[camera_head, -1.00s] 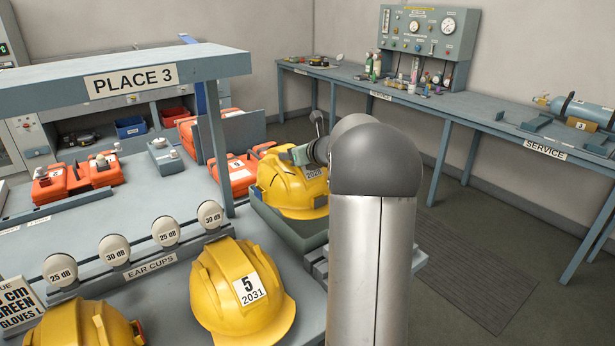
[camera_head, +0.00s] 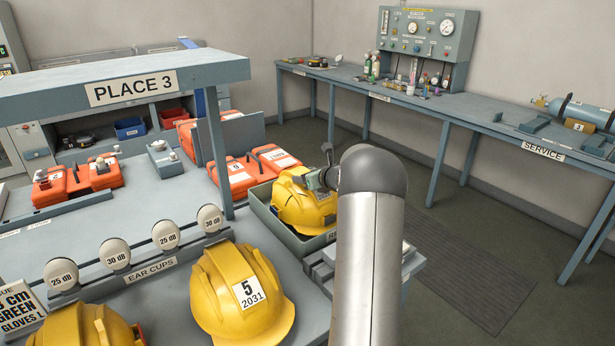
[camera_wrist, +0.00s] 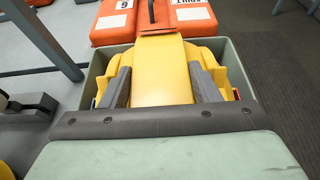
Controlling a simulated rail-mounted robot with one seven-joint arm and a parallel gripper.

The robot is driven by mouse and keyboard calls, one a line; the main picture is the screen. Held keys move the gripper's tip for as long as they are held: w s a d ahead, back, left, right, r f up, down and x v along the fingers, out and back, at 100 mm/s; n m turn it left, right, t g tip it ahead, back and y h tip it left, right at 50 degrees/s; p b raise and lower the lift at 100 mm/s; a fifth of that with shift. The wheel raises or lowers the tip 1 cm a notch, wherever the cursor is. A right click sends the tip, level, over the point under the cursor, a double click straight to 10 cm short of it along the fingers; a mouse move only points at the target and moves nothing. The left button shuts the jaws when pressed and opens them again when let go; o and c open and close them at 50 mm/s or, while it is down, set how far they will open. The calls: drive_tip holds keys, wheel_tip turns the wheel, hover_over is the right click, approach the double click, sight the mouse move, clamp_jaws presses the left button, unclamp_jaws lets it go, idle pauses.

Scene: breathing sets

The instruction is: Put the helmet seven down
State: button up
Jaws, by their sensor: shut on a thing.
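The tray rim (camera_wrist: 241,72) shows on both sides there. My arm hides the helmet's right part, and its number cannot be read. Whether the helmet touches the tray floor is hidden.
Another yellow helmet marked 5 (camera_head: 240,295) stands in front, beside the ear cups rack (camera_head: 150,262). Orange cases (camera_head: 232,176) lie just behind the tray. The PLACE 3 shelf (camera_head: 130,85) and its post stand to the left. The service bench (camera_head: 480,125) is along the right wall.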

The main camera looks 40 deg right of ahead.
drive_tip(key=shift+r, duration=0.1)
drive_tip(key=o, duration=1.6)
drive_tip(key=shift+f, duration=0.2)
drive_tip(key=shift+o, duration=0.2)
drive_tip(key=shift+r, duration=0.35)
drive_tip(key=b+v, duration=0.2)
drive_tip(key=v, duration=1)
drive_tip(key=shift+f, duration=0.15)
